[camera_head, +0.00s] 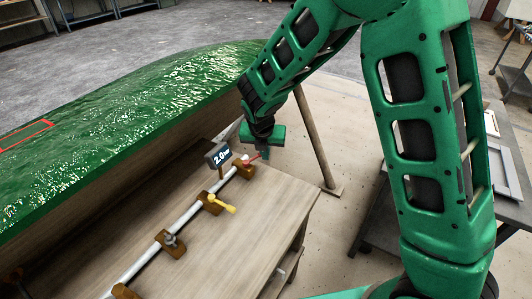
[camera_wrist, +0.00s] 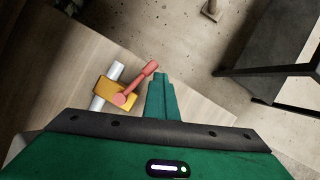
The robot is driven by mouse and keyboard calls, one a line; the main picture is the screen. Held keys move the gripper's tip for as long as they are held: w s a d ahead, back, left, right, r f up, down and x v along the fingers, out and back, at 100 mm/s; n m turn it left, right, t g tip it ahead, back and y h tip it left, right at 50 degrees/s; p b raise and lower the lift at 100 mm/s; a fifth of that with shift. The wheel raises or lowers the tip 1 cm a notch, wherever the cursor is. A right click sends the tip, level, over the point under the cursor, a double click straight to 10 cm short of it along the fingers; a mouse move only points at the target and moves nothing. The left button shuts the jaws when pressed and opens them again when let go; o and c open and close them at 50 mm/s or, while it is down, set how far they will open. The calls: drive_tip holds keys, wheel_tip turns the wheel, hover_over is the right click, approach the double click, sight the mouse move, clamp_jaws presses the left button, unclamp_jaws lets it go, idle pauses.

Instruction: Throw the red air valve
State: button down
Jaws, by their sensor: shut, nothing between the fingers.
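The red air valve (camera_head: 251,158) sits on a wooden block at the far end of a grey pipe on the wooden bench. In the wrist view the red valve (camera_wrist: 138,84) shows as a lever with a round pivot on an orange-brown block, its handle slanting up to the right. My gripper (camera_head: 264,153) is just beside the valve, over the bench's far corner. In the wrist view my gripper's fingers (camera_wrist: 161,88) are together, right of the red handle, with nothing held. I cannot tell whether they touch the handle.
A yellow valve (camera_head: 221,204) and a grey fitting (camera_head: 172,241) sit on the same pipe. A small display (camera_head: 217,155) reading about 2.0 stands beside the red valve. The green hull (camera_head: 120,105) lies along the bench's left. A wooden post (camera_head: 314,140) stands behind my gripper.

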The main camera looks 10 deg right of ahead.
drive_tip(key=s+d, duration=0.2)
drive_tip(key=s, duration=0.1)
drive_tip(key=shift+s+r, duration=0.1)
drive_tip(key=shift+s, duration=0.05)
wheel_tip(320, 180, up, 9)
drive_tip(key=s+d, duration=0.2)
drive_tip(key=shift+s+d, duration=0.3)
drive_tip(key=shift+s, duration=0.05)
drive_tip(key=s+d+r+m+g, duration=0.1)
drive_tip(key=s+d+r+m, duration=0.1)
drive_tip(key=s+d+m, duration=0.65)
drive_tip(key=s+d+r+m+g, duration=0.25)
drive_tip(key=s+d+m, duration=0.25)
drive_tip(key=d+m, duration=0.65)
drive_tip(key=s+d+m, duration=0.3)
drive_tip(key=s+m, duration=0.6)
drive_tip(key=s+d+r+m+y, duration=0.1)
drive_tip(key=s+d+m, duration=0.2)
drive_tip(key=s+m, duration=0.6)
drive_tip(key=shift+s+d+r+m+g+y, duration=0.15)
drive_tip(key=shift+s+d+m+g+y, duration=0.2)
drive_tip(key=shift+m, duration=0.25)
